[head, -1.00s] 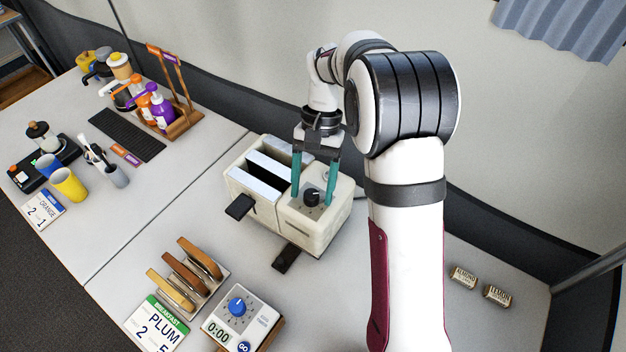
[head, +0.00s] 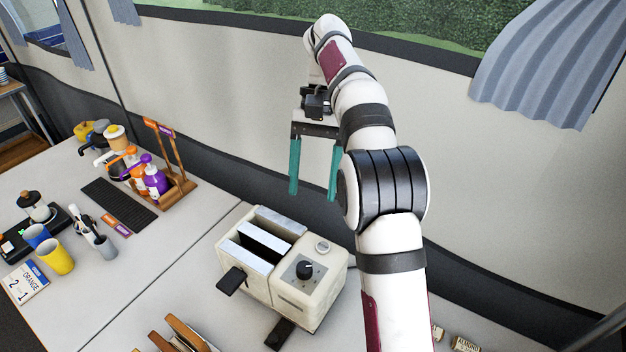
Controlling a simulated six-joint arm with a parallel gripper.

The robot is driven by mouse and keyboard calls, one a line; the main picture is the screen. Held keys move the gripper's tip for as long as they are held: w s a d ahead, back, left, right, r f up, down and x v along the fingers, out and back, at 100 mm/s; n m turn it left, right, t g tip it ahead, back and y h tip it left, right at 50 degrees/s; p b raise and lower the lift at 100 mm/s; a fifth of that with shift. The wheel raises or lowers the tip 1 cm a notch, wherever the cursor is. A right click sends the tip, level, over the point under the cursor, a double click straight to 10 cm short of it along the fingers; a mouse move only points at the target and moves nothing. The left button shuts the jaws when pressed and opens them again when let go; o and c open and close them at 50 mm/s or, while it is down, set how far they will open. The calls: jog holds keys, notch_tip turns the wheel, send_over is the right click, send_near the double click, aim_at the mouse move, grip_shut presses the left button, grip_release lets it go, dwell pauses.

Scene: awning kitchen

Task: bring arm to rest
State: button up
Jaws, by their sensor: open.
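My gripper (head: 313,188) has two teal fingers that point down and stand apart, with nothing between them. It is raised in the air above and behind the cream toaster (head: 318,290), in front of the back wall. It touches nothing. The toaster has a black dial (head: 305,269), a round light-coloured knob and two black levers on its front. My arm rises from the bottom right, bends at the dark ringed joint and reaches up to the wrist.
Bread slices (head: 182,335) stand in a rack at the bottom edge. At left are a yellow cup (head: 57,256), a blue cup (head: 37,236), a black mat (head: 119,205) and a wooden bottle stand (head: 180,190). Small labelled blocks (head: 464,343) lie partly cut off at right.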

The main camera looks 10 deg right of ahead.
jog(key=s+a+r+n, duration=0.1)
jog(key=s+r, duration=0.1)
jog(key=s, duration=1.1)
jog(key=s+a+f+t, duration=0.1)
jog(key=s+f, duration=0.4)
jog(key=s, duration=0.3)
jog(key=s+a+f+m+t, duration=0.1)
jog(key=s+a+f+t, duration=0.1)
jog(key=s+f, duration=0.3)
jog(key=s, duration=0.3)
jog(key=shift+f+t, duration=0.15)
jog(key=shift+t, duration=0.15)
